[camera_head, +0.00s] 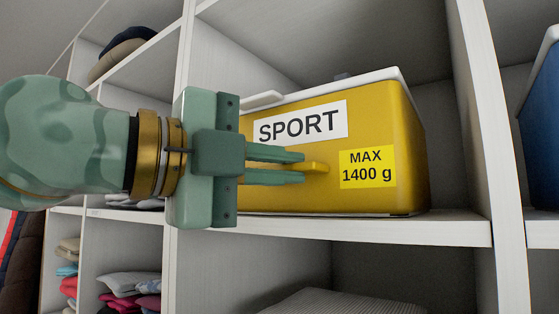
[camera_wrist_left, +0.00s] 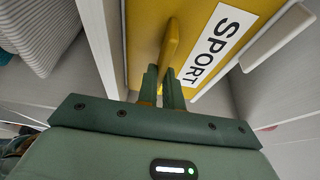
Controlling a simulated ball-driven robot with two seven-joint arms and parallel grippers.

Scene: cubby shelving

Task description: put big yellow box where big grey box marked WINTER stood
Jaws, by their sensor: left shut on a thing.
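The big yellow box (camera_head: 390,120) has a white lid, a label SPORT and a yellow label MAX 1400 g. It stands in a white cubby in the head view, its front near the shelf's front edge. My left gripper (camera_head: 303,168) is shut on the yellow handle at the middle of the box's front. In the left wrist view the left gripper (camera_wrist_left: 168,76) has its fingers on both sides of that handle, below the yellow box's front (camera_wrist_left: 145,30). No grey box marked WINTER shows. My right gripper is not in view.
White uprights and a shelf board (camera_head: 400,231) frame the cubby. A blue box (camera_head: 541,120) stands in the cubby to the right. Folded clothes (camera_head: 130,285) lie in the lower left cubbies. A grey ribbed thing (camera_head: 345,302) sits in the cubby below. Dark hats (camera_head: 125,45) lie at upper left.

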